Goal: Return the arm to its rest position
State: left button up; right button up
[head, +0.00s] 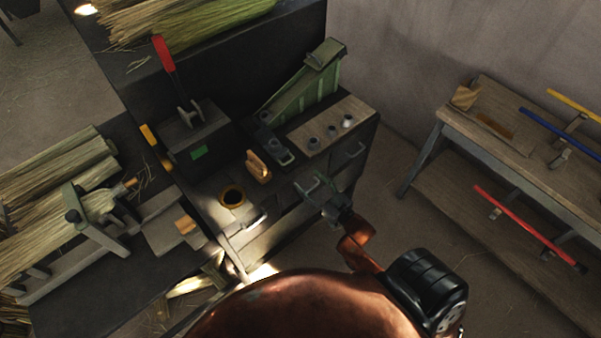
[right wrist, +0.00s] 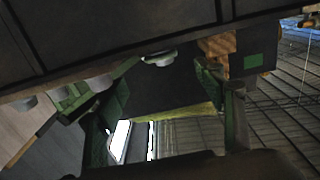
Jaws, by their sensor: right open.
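My right gripper (head: 312,187) is in the middle of the head view, in front of the workbench's drawer face, with my copper-coloured arm behind it. In the right wrist view its two green fingers (right wrist: 160,100) stand well apart with nothing between them. It is open and empty. Whether it touches the bench front I cannot tell. My left gripper is not in the head view.
The dark workbench (head: 365,112) carries a red-handled lever (head: 164,53), a green sloped device (head: 310,90) and a wooden block (head: 258,167). Straw bundles (head: 55,170) lie at left. A wooden bench (head: 470,122) with coloured-bar clamps stands at right. Floor between the benches looks clear.

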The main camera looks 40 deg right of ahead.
jog(key=shift+s, duration=0.6)
jog(key=s+f+g+h, duration=0.1)
jog(key=s+f+g, duration=0.3)
jog(key=f, duration=0.8)
jog(key=s+f+g, duration=0.2)
jog(key=s+f, duration=0.4)
jog(key=f, duration=0.7)
jog(key=s+f+g+h, duration=0.1)
jog(key=s+f+g, duration=0.35)
jog(key=f, duration=0.75)
jog(key=s+a+f+g, duration=0.1)
jog(key=s+f+g, duration=0.1)
jog(key=s+f, duration=0.4)
jog(key=s+a+f+g, duration=0.2)
jog(key=s+f, duration=0.3)
jog(key=s, duration=1)
jog(key=s+a+f+g, duration=0.2)
jog(key=s+f, duration=0.4)
jog(key=s, duration=0.5)
jog(key=shift+f+n+g+y, duration=0.3)
jog(key=shift+g, duration=0.15)
